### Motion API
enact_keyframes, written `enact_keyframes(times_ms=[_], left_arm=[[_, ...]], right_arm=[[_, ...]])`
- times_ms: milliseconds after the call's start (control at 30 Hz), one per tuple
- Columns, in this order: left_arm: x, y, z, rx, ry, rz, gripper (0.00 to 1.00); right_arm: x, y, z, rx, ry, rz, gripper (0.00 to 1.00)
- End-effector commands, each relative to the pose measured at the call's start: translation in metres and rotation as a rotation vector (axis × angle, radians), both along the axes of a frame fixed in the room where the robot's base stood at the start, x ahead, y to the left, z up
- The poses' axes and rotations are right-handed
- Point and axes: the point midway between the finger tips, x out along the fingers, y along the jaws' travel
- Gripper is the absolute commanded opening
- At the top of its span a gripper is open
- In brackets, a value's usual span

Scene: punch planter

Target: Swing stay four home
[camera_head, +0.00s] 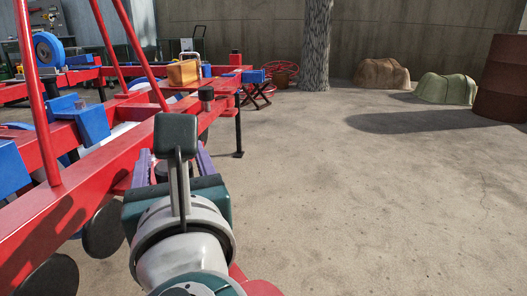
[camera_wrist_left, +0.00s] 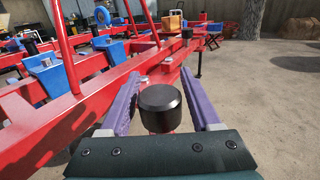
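A red machine frame (camera_head: 70,165) runs away from me on the left; it also shows in the left wrist view (camera_wrist_left: 75,115). My left gripper (camera_head: 174,158) is beside its near beam, with purple fingers spread; they also show in the left wrist view (camera_wrist_left: 159,75). A black round knob (camera_wrist_left: 160,98) on a red part stands between the fingers, with visible gaps on both sides. In the head view the gripper mostly hides this knob. Which part is stay four I cannot tell. My right gripper is not in view.
Another black knob (camera_head: 206,93) stands farther along the frame. Blue blocks (camera_head: 91,122) and slanted red bars (camera_head: 39,95) rise from it. Black discs (camera_head: 103,230) hang at its near side. Open concrete floor (camera_head: 370,200) lies to the right, with a tree trunk (camera_head: 315,45) behind.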

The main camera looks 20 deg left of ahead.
Motion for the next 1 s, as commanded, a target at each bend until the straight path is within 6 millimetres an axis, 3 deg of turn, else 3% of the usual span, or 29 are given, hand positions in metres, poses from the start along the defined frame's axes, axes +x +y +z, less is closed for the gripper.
enact_keyframes(times_ms=[67,533,1000], left_arm=[[-0.0002,-0.0001,-0.0002,0.000,0.000,0.000,0.54],[-0.0003,-0.0001,-0.0005,-0.001,0.001,0.000,0.01],[-0.0003,-0.0001,-0.0006,-0.001,0.001,0.000,0.00]], right_arm=[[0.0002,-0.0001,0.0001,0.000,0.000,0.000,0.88],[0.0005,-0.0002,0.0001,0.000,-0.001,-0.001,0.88],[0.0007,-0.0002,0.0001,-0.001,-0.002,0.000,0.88]])
